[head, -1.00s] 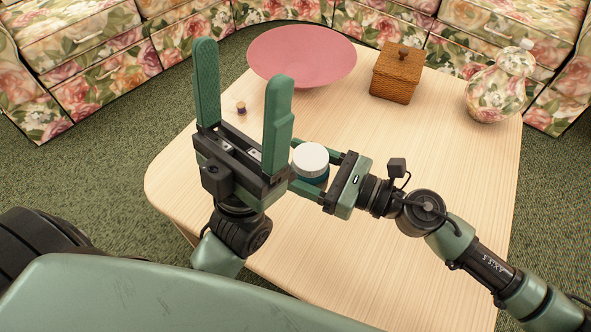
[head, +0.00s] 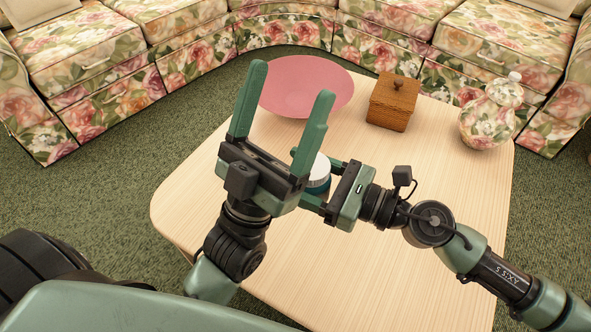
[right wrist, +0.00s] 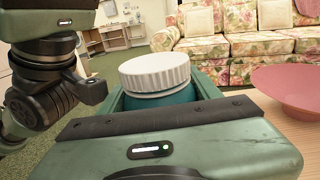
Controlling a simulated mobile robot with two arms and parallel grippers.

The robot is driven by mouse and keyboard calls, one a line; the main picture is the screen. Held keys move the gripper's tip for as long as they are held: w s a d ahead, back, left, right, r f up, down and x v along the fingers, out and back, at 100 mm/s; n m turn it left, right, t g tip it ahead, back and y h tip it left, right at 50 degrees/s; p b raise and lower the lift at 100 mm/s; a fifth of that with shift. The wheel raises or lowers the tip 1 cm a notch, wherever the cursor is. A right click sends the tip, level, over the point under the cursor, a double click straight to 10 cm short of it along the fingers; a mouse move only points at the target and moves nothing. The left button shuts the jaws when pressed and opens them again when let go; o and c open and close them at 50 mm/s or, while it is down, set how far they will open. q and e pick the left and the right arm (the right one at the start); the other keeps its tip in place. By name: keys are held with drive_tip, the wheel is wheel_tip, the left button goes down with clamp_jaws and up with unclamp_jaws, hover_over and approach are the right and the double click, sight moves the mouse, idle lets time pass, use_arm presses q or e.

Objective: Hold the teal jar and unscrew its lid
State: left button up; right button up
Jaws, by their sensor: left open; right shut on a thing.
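The teal jar (head: 317,186) stands on the wooden table with its white lid (head: 320,167) on top, partly hidden by my left gripper in the head view. My right gripper (head: 322,181) is shut on the jar's body from the right. The right wrist view shows the ribbed white lid (right wrist: 155,73) above the teal body (right wrist: 160,97), between the right fingers. My left gripper (head: 284,108) is open and empty, its fingers pointing up and away, just left of the jar. It looks nearer the camera than the jar, and no contact with the lid shows.
On the table (head: 430,200) are a pink bowl (head: 300,88) at the back, a wicker box (head: 392,104) and a floral lidded vase (head: 487,122) at back right. Floral sofas (head: 170,60) surround the far side.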

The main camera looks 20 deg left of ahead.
clamp_jaws()
drive_tip(key=shift+r, duration=0.1)
